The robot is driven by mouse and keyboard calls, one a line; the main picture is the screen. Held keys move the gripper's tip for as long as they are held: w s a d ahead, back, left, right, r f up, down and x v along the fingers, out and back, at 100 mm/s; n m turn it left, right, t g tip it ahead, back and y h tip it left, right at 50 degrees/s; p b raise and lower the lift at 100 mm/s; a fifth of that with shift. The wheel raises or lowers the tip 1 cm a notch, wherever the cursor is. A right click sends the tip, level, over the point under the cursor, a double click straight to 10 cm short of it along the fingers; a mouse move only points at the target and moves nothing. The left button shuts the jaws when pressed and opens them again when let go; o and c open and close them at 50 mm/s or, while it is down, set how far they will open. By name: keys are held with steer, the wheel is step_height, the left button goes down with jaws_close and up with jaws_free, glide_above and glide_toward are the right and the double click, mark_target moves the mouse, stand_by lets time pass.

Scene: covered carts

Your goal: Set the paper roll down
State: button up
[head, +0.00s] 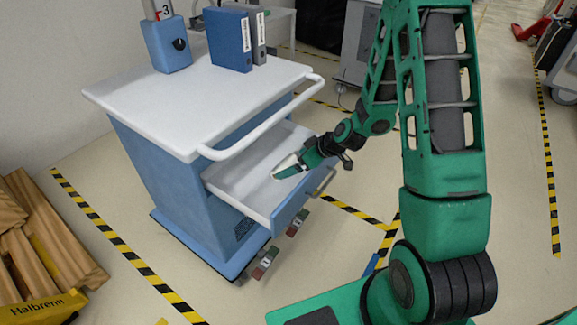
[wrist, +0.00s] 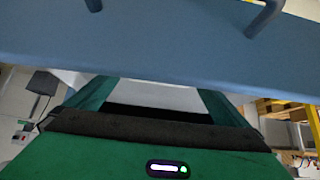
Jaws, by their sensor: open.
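My gripper (head: 284,170) reaches from the right over the front wall of the cart's open drawer (head: 236,178), with its tip inside the drawer space. Its green fingers stand apart in the wrist view (wrist: 155,95), with a pale surface between them. A whitish shape shows at the gripper's tip in the head view; I cannot tell whether it is the paper roll or part of the fingers. I cannot make out the paper roll for certain in either view. The blue drawer front also crosses the top of the wrist view (wrist: 130,40).
The blue cart (head: 160,170) has a white top (head: 180,100) carrying a blue box (head: 166,45) and binders (head: 231,40). A white rail (head: 262,122) runs above the drawer. Wooden beams (head: 45,235) lie at left. Striped floor tape surrounds clear floor.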

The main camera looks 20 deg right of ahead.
steer(key=s+d+r+m+g+h, duration=0.1)
steer(key=s+d+r+m+g, duration=0.1)
steer(key=s+d+r+m, duration=0.2)
steer(key=s+d+r+m+g+h, duration=0.2)
steer(key=s+d+r+m, duration=0.3)
steer(key=s+r, duration=0.6)
steer(key=s+d+r+m+g+h, duration=0.1)
steer(key=s+d+r+m+g, duration=0.2)
steer(key=s, duration=1.8)
steer(key=d+r+m, duration=0.1)
steer(key=d+r, duration=0.2)
steer(key=r, duration=0.1)
steer(key=shift+r+m+h, duration=0.3)
steer(key=shift+h, duration=0.1)
steer(key=shift+w+f, duration=0.25)
steer(key=shift+w, duration=0.25)
steer(key=shift+c, duration=0.3)
